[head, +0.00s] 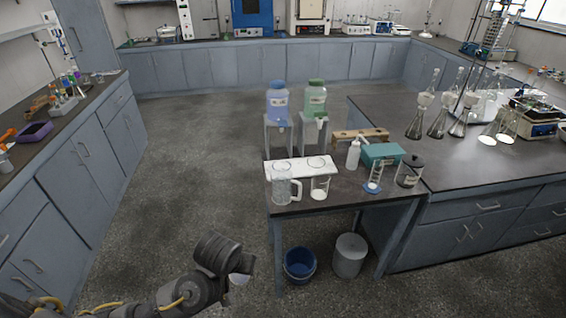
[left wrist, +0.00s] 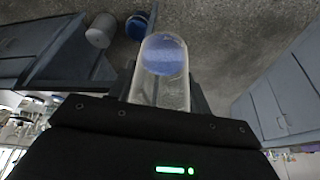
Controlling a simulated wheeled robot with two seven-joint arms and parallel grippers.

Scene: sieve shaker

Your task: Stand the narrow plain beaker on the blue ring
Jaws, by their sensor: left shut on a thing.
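My left gripper (head: 240,268) is out over the open floor, left of the small table and low in the head view. It is shut on a narrow, clear, straight-sided beaker (left wrist: 160,95), with no marks that I can make out. A bluish oval patch shows at its far end; I cannot tell whether that is contents. The blue ring (head: 371,188) lies at the small table's front right. A tall clear glass with marks (head: 377,172) appears to stand on or just behind it; I cannot tell which. My right gripper is not in view.
The small table (head: 340,202) also holds a handled jug (head: 281,187), a short beaker (head: 320,188), a dark-lidded jar (head: 409,172), a wash bottle (head: 353,154) and a teal box (head: 383,153). A blue bucket (head: 300,264) and grey bin (head: 349,256) stand below.

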